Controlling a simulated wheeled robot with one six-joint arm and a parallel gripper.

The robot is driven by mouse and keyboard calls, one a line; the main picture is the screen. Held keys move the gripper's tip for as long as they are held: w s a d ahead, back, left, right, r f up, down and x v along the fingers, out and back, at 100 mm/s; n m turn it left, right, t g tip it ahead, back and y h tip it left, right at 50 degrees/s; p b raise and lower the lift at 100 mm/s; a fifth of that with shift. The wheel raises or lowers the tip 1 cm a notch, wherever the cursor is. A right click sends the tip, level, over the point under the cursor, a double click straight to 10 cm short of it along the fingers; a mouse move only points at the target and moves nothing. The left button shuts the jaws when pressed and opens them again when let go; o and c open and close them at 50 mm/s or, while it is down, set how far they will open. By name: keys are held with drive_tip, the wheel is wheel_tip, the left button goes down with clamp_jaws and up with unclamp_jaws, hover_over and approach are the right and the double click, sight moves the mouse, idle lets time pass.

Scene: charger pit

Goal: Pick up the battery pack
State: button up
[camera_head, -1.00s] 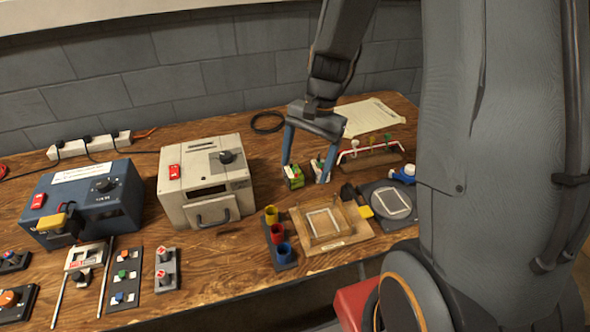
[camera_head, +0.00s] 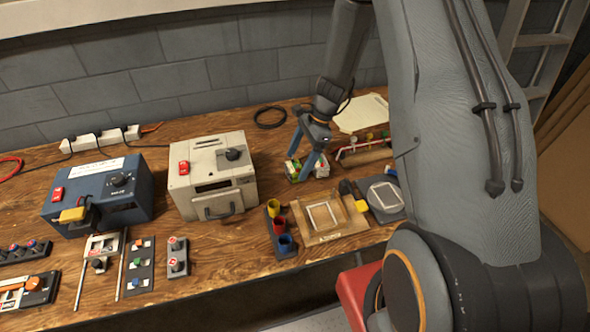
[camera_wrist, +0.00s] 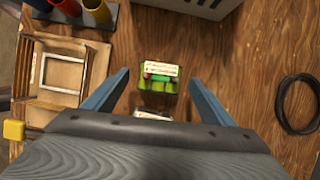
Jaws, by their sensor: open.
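A small green block with a white labelled top (camera_wrist: 158,78), which looks like the battery pack, lies on the wooden bench. In the wrist view it sits between the fingertips of my gripper (camera_wrist: 158,76), with wood showing on both sides. My gripper is open and holds nothing. In the head view the fingers (camera_head: 299,167) point down at the green block (camera_head: 291,173) and partly cover the area. A second whitish block (camera_wrist: 153,115) lies close behind it, partly hidden by my gripper in the wrist view; it shows right of the fingers in the head view (camera_head: 322,170).
A beige box (camera_head: 212,175) and a blue box (camera_head: 98,197) stand left. A holder with yellow, red and blue cups (camera_head: 280,232) and a wooden frame tray (camera_head: 330,218) are in front. A black cable coil (camera_wrist: 298,104) lies beside my gripper. A rack (camera_head: 365,155) stands right.

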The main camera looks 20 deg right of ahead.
sight(295, 166)
drive_tip(key=shift+p+x, duration=0.45)
drive_tip(key=shift+x, duration=1.15)
drive_tip(key=shift+c, duration=0.4)
drive_tip(key=c, duration=1.4)
drive_tip(key=shift+r, duration=0.1)
